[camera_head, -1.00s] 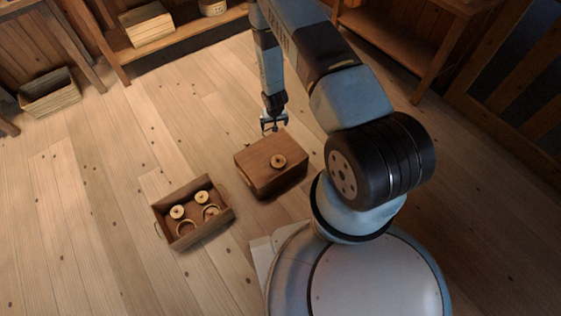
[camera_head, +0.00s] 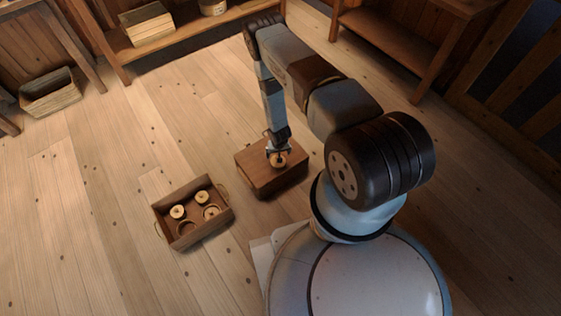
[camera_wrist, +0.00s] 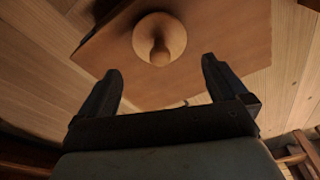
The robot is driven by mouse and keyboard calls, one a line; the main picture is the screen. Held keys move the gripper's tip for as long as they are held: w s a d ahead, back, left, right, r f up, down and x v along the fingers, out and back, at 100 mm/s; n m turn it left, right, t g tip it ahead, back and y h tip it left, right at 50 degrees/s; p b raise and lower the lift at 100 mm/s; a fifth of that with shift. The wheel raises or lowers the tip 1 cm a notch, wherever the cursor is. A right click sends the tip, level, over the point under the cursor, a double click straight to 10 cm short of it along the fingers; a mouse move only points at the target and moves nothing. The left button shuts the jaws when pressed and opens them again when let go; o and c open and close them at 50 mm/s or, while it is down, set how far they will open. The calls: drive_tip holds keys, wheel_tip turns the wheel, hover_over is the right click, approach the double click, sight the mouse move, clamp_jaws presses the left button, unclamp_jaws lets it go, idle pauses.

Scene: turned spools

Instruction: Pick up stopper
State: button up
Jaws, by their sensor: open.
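The stopper (camera_head: 279,161), a round pale wooden disc with a knob, sits on top of a brown wooden box (camera_head: 258,181). In the wrist view the stopper (camera_wrist: 159,40) lies beyond my fingertips, roughly centred between them, with its knob pointing toward the camera. My gripper (camera_head: 279,151) is right above the stopper in the head view and hides part of it. In the wrist view my gripper (camera_wrist: 160,70) has its two dark fingers wide apart with nothing between them.
An open wooden tray (camera_head: 189,241) with several turned pieces in it stands left of the box. A crate (camera_head: 50,95) stands on the floor at the far left. Shelves (camera_head: 190,40) line the back. The plank floor left of the box is mostly clear.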

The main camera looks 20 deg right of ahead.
drive_tip(key=shift+w+f, duration=0.2)
drive_tip(key=shift+f, duration=1.45)
drive_tip(key=shift+w+f, duration=0.2)
drive_tip(key=shift+f, duration=1.45)
drive_tip(key=c, duration=0.9)
